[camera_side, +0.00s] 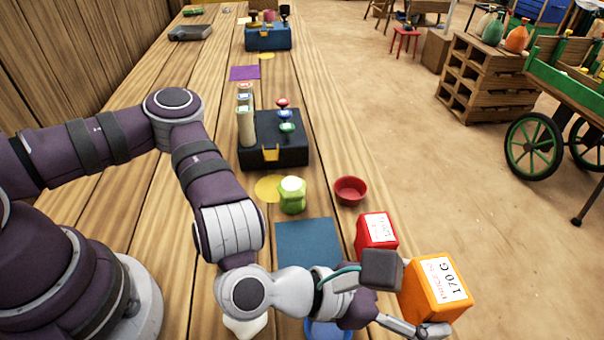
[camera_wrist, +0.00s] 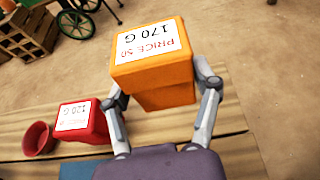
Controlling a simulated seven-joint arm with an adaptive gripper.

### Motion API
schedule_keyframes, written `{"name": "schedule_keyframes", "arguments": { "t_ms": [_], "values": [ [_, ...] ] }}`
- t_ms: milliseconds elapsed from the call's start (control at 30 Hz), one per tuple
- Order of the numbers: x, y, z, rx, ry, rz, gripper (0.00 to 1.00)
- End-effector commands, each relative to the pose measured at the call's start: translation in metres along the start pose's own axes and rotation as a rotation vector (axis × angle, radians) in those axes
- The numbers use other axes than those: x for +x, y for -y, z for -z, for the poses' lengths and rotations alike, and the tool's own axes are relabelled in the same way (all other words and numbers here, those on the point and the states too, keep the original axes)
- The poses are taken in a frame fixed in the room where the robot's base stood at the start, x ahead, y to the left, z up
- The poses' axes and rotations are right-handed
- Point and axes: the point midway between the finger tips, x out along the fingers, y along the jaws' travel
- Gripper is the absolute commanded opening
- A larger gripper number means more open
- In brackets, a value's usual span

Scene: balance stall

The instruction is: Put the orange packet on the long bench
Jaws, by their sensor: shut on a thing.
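The orange packet (camera_side: 437,288) has a white label reading 170 G and is at the lower right of the side view. It also shows large in the wrist view (camera_wrist: 155,75). My gripper (camera_side: 415,322) is shut on it, with one finger on each side in the wrist view (camera_wrist: 165,90). The packet looks held near the right edge of the long bench (camera_side: 200,90); I cannot tell whether it touches the wood. The long bench runs from the front to the back left.
A red packet (camera_side: 375,230) labelled 120 G stands beside the orange one. A red bowl (camera_side: 350,190), a green piece (camera_side: 292,195), a blue mat (camera_side: 307,242) and a dark balance box (camera_side: 273,140) lie further back. A cart (camera_side: 565,90) stands on the floor at right.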

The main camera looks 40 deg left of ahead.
Motion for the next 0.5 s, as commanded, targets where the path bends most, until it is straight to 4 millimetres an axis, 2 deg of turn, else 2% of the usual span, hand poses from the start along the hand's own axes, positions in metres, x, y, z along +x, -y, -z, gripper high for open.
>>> {"name": "schedule_keyframes", "arguments": {
  "t_ms": [367, 500],
  "values": [
    [0.016, -0.003, 0.034, 0.007, 0.008, -0.003, 0.22],
    [0.023, -0.001, 0.053, 0.003, 0.004, -0.002, 0.22]
  ]
}}
